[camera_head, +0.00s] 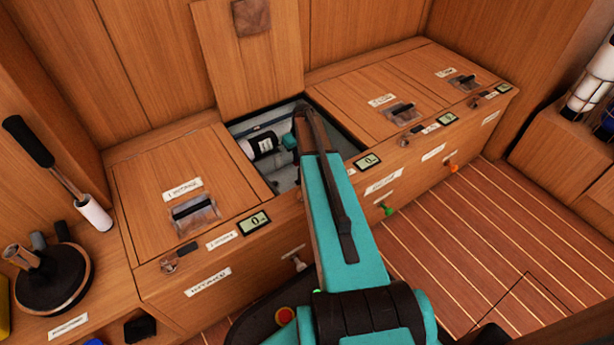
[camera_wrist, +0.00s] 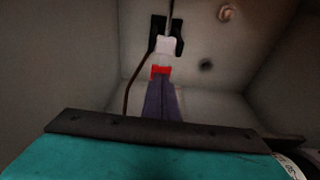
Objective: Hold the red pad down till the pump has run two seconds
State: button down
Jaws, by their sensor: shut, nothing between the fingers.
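In the wrist view, the small red pad (camera_wrist: 160,72) sits below a white block (camera_wrist: 166,45) on a black bracket. My gripper (camera_wrist: 161,82) is shut and empty, its dark fingers together. Their tips meet the pad's lower edge in the picture; I cannot tell whether they touch it or press it down. In the head view, my arm reaches into the open middle locker (camera_head: 238,128), hiding the fingertips and the pad. I cannot make out the pump for certain. The small display (camera_head: 369,161) at this locker's front edge seems to read 0.
Light locker walls (camera_wrist: 50,60) stand close around my gripper, and a thin brown cable (camera_wrist: 130,85) runs down beside the fingers. The raised lid (camera_head: 250,60) leans at the back. A closed intake locker (camera_head: 180,180) is at left; more closed lids (camera_head: 385,85) are at right.

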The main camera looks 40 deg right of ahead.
aim_at(298, 165)
jog(key=shift+f, duration=1.05)
jog(key=shift+s+f+b, duration=0.1)
jog(key=shift+f+b, duration=0.2)
jog(key=shift+f, duration=0.15)
jog(key=shift+f+b, duration=0.4)
jog(key=shift+f, duration=0.85)
jog(key=shift+r, duration=0.2)
jog(key=shift+s+r+p, duration=0.15)
jog(key=shift+r+p, duration=1.5)
jog(key=shift+p, duration=0.1)
jog(key=shift+w+r+p, duration=0.15)
jog(key=shift+r+p, duration=0.75)
jog(key=shift+r, duration=0.45)
jog(key=shift+w+r+p, duration=0.1)
jog(key=shift+r+p, duration=0.75)
jog(key=shift+r, duration=0.5)
jog(key=shift+r, duration=0.1)
